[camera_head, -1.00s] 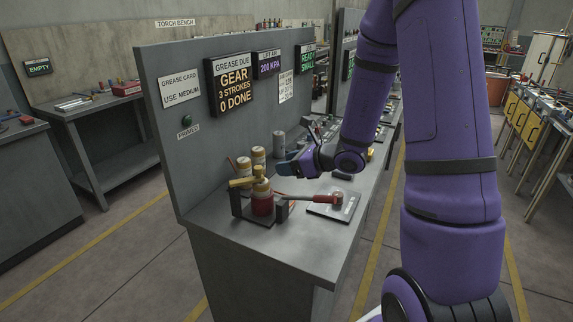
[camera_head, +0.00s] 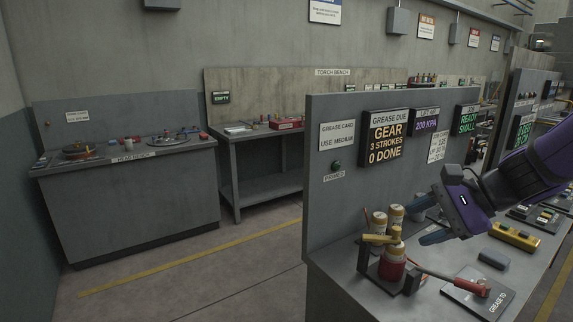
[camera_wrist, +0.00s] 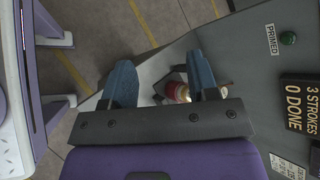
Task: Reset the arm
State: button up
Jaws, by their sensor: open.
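My purple gripper (camera_head: 428,222) is open, its two blue fingers spread apart and nothing held between them. In the head view it hangs above the grease bench (camera_head: 335,276), near the canisters. The wrist view shows both fingers (camera_wrist: 162,85) with the bench surface and a red and cream canister (camera_wrist: 180,91) beyond them. My arm (camera_head: 530,178) reaches in from the right side of the head view.
A red canister (camera_head: 392,263) sits in a dark holder, with cream jars (camera_head: 378,224) behind. The panel reads "GEAR 3 STROKES 0 DONE" (camera_head: 386,138). Open floor (camera_head: 200,282) lies left.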

jog(key=s+d+r+n+h, duration=0.2)
jog(key=s+r+n+h, duration=0.2)
jog(key=s+n, duration=0.2)
jog(key=s+d+r+n+t+h, duration=0.1)
jog(key=s+d+r+n+h, duration=0.2)
jog(key=s+n, duration=0.4)
jog(key=shift+s+d+r+n+h, duration=0.3)
jog(key=shift+s+r+h, duration=0.35)
jog(key=shift+s+h, duration=0.5)
